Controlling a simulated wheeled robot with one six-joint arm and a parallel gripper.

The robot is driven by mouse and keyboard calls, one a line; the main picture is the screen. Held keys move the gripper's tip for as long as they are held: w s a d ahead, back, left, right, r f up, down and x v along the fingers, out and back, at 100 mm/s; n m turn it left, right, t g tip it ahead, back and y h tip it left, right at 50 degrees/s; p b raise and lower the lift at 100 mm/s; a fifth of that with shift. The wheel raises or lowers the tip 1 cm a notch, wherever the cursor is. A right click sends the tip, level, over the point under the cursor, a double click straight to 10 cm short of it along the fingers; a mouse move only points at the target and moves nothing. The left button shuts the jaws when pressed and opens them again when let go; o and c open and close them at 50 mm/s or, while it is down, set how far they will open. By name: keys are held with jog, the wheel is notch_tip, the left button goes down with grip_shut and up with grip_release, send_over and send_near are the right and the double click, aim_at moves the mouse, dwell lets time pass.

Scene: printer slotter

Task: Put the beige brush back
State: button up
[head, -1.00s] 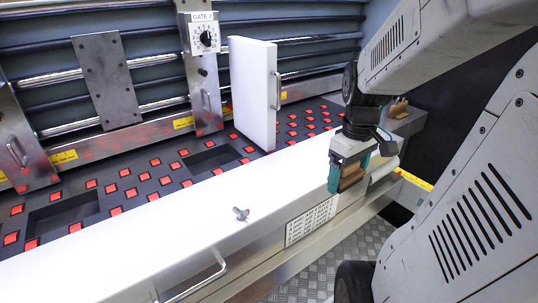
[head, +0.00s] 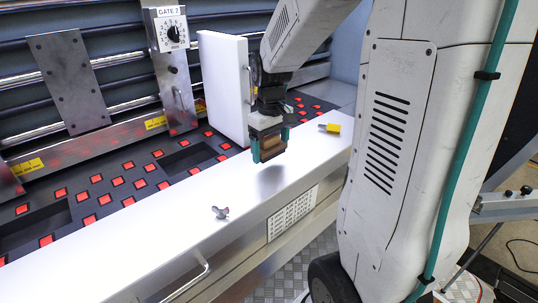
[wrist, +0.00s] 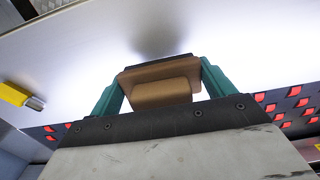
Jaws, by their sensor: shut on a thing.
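The brush (head: 268,142), a brown-beige block with a rounded grip, is held between the teal fingers of my gripper (head: 271,150). In the wrist view the brush (wrist: 160,88) spans the space between both fingers. My gripper is shut on it and points down. It hangs above the white top panel (head: 150,222), with a soft shadow below it and a visible gap. No place marked for the brush can be made out.
A yellow-tipped tool (head: 330,128) lies on the white panel to the right. A small grey wing knob (head: 220,212) sticks up nearer. A white upright plate (head: 224,90) stands behind left of my gripper. The dark bed with red squares (head: 120,182) has recessed pockets.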

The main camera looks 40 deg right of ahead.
aim_at(271, 156)
jog(key=shift+f, duration=1.5)
jog(key=shift+f, duration=0.15)
jog(key=o, duration=0.9)
